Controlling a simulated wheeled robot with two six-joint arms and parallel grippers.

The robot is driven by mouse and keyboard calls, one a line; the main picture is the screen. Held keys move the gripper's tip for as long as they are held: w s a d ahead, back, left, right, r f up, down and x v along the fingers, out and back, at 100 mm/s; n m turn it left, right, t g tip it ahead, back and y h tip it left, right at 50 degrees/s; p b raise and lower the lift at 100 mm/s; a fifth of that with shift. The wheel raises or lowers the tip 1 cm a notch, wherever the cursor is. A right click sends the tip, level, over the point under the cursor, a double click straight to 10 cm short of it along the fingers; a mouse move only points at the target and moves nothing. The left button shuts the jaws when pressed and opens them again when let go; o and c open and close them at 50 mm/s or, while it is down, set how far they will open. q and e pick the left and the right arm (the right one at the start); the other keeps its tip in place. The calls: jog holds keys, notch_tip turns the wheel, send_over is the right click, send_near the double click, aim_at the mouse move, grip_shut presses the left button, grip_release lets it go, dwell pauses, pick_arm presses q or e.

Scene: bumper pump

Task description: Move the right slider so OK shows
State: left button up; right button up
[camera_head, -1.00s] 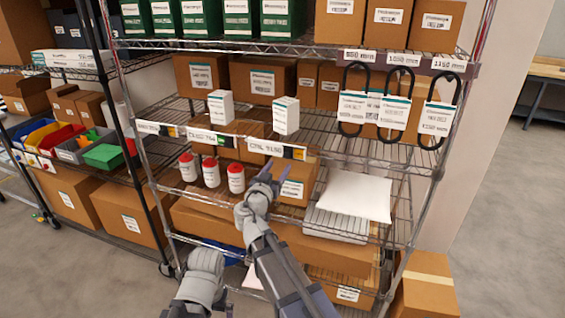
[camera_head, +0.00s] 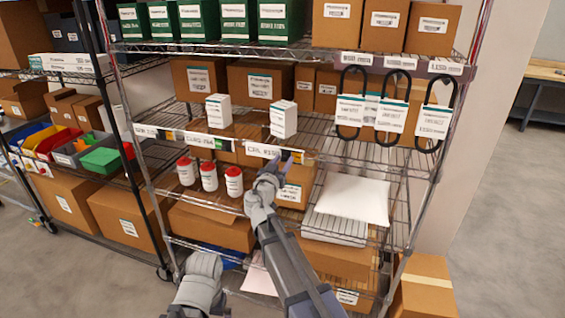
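The right label strip (camera_head: 263,151) is on the front edge of the middle shelf. The slider at its right end is mostly hidden behind my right gripper, and I cannot read whether OK shows. My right gripper (camera_head: 282,161) is at that right end, its fingertips pointing up at the strip. The fingertips look a little apart, but whether they hold the slider is unclear. The middle label strip (camera_head: 205,140) shows green at its right end. The left label strip (camera_head: 147,131) shows a small yellow patch. My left arm is low in the picture; its gripper is out of view.
Several red-capped white bottles (camera_head: 209,177) stand below the strips. Two white boxes (camera_head: 283,119) stand above. A white sheet (camera_head: 352,198) lies right of my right arm, and black loops with tags (camera_head: 391,115) hang at the upper right.

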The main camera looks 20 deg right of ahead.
grip_shut()
dwell(1.1)
